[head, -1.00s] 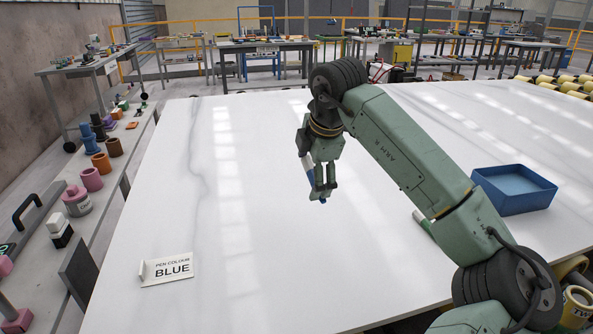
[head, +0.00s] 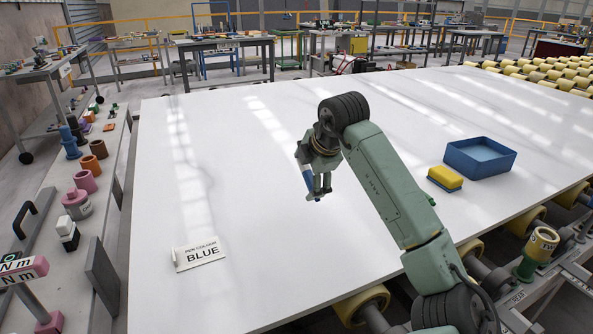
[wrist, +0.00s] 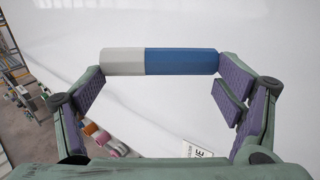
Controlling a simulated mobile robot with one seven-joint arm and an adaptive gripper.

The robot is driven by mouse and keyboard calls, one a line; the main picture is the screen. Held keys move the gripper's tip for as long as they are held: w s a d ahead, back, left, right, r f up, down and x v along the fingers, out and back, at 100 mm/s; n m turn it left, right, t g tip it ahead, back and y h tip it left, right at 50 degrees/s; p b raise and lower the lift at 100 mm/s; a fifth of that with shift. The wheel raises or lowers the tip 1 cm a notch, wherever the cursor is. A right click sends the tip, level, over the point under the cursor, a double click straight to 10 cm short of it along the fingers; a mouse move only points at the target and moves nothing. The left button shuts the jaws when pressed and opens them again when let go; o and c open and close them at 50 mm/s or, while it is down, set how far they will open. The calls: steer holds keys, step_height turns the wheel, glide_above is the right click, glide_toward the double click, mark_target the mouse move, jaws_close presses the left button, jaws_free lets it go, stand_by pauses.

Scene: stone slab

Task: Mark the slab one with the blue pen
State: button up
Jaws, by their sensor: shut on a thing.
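My gripper (head: 318,186) is above the middle of the white slab (head: 225,140). It is shut on the blue pen, which has a white part and a blue part. In the wrist view the pen (wrist: 180,62) lies crosswise between the finger pads. In the head view the pen (head: 308,178) is partly hidden by the fingers. A white card (head: 199,254) reading "PEN COLOUR BLUE" is on the slab at the lower left. I see no mark on the visible slab.
A blue tray (head: 510,160) and a yellow block with a blue base (head: 445,178) are on the slab at the right. A bench with coloured parts (head: 85,180) runs along the left. Yellow rollers (head: 362,305) show beyond the slab's edge. The slab's left half is largely clear.

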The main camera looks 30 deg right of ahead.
steer(key=shift+a+f, duration=0.1)
steer(key=shift+f, duration=0.1)
steer(key=shift+f+b, duration=1.5)
steer(key=shift+f, duration=1.35)
steer(key=shift+f+b, duration=0.65)
steer(key=shift+b, duration=0.15)
steer(key=shift+w+b, duration=0.45)
steer(key=shift+w, duration=1.2)
stand_by(2.5)
